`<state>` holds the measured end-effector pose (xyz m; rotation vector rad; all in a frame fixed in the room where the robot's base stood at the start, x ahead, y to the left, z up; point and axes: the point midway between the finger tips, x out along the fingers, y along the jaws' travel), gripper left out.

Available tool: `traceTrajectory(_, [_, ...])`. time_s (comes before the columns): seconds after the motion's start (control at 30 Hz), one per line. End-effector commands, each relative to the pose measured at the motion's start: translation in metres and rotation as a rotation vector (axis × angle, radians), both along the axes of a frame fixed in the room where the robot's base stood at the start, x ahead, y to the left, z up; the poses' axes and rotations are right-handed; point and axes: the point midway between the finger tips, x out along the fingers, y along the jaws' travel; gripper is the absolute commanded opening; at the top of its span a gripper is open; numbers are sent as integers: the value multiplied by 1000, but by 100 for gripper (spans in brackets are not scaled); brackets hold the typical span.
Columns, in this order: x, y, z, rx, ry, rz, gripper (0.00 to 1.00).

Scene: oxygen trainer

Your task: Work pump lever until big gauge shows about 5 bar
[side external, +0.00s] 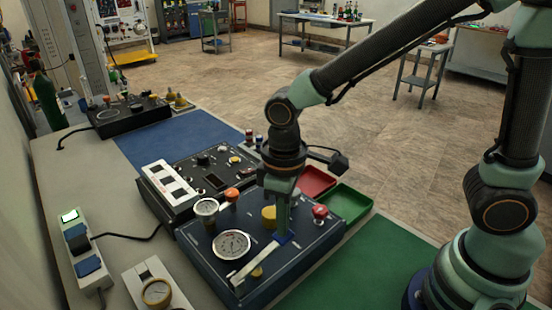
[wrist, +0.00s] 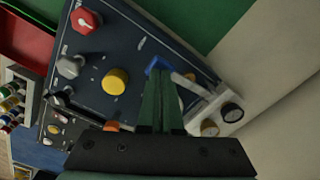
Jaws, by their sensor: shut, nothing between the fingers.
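The dark blue pump panel (side external: 215,268) stands on the bench in the side external view. The big gauge (side external: 231,245) is a white dial on its front left; its needle is too small to read. The pump lever (side external: 256,262) is a pale bar lying across the panel's front with a blue end (side external: 284,238). My gripper (side external: 282,232) is shut and points down at the blue end, touching or just above it; I cannot tell which. In the wrist view, my gripper (wrist: 159,72) shows closed fingers beside the blue end (wrist: 158,64), with the pale lever (wrist: 190,84) beyond.
A small gauge (side external: 206,207), orange knob (side external: 231,195), yellow knob (side external: 268,216) and red knob (side external: 320,212) rise from the panel near my gripper. A second black panel (side external: 160,205) stands behind. Red (side external: 316,178) and green (side external: 345,204) trays lie right. The green mat (side external: 375,262) is clear.

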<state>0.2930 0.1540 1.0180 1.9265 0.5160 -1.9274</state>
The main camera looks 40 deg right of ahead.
Motion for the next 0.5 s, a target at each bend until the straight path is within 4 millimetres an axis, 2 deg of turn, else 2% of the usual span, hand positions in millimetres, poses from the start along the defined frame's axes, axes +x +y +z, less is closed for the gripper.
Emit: traceTrajectory(0.5, [0, 0, -25, 0, 1, 1, 0])
